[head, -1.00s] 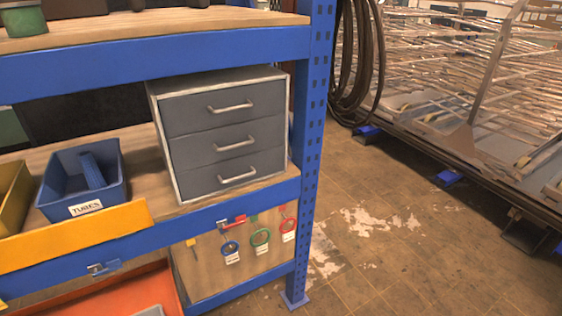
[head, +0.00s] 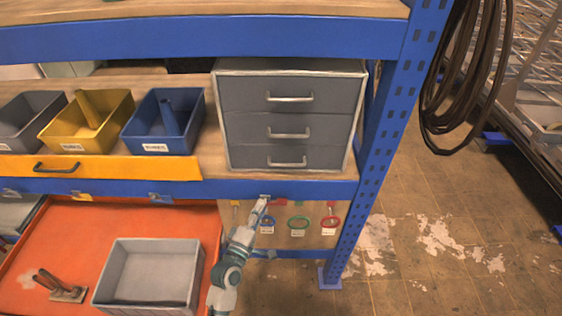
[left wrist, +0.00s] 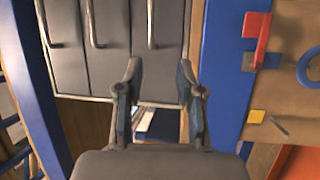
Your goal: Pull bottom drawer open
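A grey three-drawer cabinet (head: 232,140) stands on the middle shelf in the head view, with all its drawers shut. Its bottom drawer (head: 255,157) has a pale bar handle (head: 287,163). My left gripper (head: 263,203) is in front of the blue shelf beam, below and left of that handle, apart from it. In the left wrist view, turned sideways, my left gripper (left wrist: 159,72) has its two fingers apart with nothing between them. The bottom drawer (left wrist: 172,40) and its handle (left wrist: 151,24) lie beyond the fingertips. My right gripper is not in view.
The blue shelf beam (head: 310,190) runs just below the cabinet, with a blue upright (head: 385,120) to its right. Blue (head: 165,122), yellow (head: 88,120) and grey bins stand left. Tagged rings (head: 299,222) hang below. A grey box (head: 150,270) sits on the orange surface.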

